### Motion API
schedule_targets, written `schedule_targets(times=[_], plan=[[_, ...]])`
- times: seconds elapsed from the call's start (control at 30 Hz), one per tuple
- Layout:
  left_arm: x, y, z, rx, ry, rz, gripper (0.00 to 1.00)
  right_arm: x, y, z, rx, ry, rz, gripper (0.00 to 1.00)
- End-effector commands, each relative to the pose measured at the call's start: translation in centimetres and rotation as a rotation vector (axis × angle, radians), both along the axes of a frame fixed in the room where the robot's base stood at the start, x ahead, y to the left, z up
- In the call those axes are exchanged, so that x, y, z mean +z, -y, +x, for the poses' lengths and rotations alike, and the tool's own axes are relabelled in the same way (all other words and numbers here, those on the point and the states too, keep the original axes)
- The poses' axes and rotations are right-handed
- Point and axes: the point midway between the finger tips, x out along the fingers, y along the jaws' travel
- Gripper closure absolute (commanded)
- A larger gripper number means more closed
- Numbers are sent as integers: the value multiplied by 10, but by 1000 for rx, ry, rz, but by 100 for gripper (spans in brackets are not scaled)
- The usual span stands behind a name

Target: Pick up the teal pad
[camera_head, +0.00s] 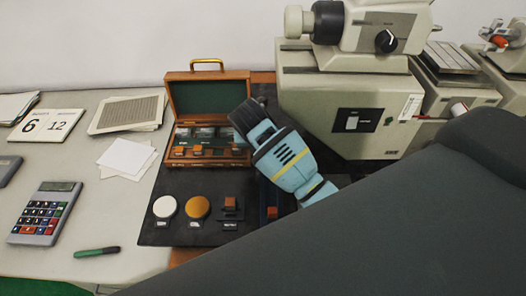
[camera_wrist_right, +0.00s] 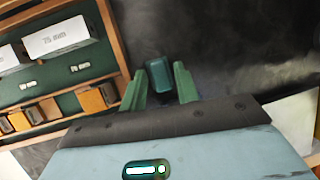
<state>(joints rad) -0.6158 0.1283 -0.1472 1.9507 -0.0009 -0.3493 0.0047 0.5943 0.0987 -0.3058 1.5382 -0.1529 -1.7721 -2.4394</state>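The teal pad (camera_wrist_right: 159,74) is a small dark teal block in the right wrist view, over a dark surface just outside the wooden case. My right gripper (camera_wrist_right: 159,84) has its two green fingers apart, one on each side of the pad. Narrow dark gaps seem to show between pad and fingers; I cannot tell if either touches. In the head view my right gripper (camera_head: 247,118) is beside the right edge of the open wooden case, and it hides the pad and its own fingertips. My left gripper is in neither view.
The open wooden case (camera_head: 208,112) with green lining holds labelled blocks. On the dark mat (camera_head: 180,236) are a white disc (camera_head: 164,207), a golden disc (camera_head: 197,207) and a brown block (camera_head: 230,205). A large beige machine (camera_head: 300,85) stands close behind my right gripper.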

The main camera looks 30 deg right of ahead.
Motion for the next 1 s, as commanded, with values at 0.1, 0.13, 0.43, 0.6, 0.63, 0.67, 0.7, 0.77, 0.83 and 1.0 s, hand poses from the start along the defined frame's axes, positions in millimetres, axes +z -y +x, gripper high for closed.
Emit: schedule_targets(times=[0.1, 0.13, 0.43, 0.6, 0.63, 0.67, 0.7, 0.77, 0.83, 1.0], plan=[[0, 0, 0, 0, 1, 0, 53, 0, 0, 0, 0, 0, 0, 69], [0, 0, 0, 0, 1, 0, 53, 0, 0, 0, 0, 0, 0, 69], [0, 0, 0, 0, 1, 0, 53, 0, 0, 0, 0, 0, 0, 100], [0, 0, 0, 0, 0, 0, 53, 0, 0, 0, 0, -1, 0, 100], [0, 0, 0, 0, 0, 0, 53, 0, 0, 0, 0, -1, 0, 100], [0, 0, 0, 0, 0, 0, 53, 0, 0, 0, 0, -1, 0, 100], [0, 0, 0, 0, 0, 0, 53, 0, 0, 0, 0, -1, 0, 100], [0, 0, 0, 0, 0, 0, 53, 0, 0, 0, 0, -1, 0, 100], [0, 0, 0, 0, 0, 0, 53, 1, 0, 1, 0, -1, 0, 100], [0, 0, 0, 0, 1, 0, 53, 9, -1, 6, -1, 1, 1, 100]])
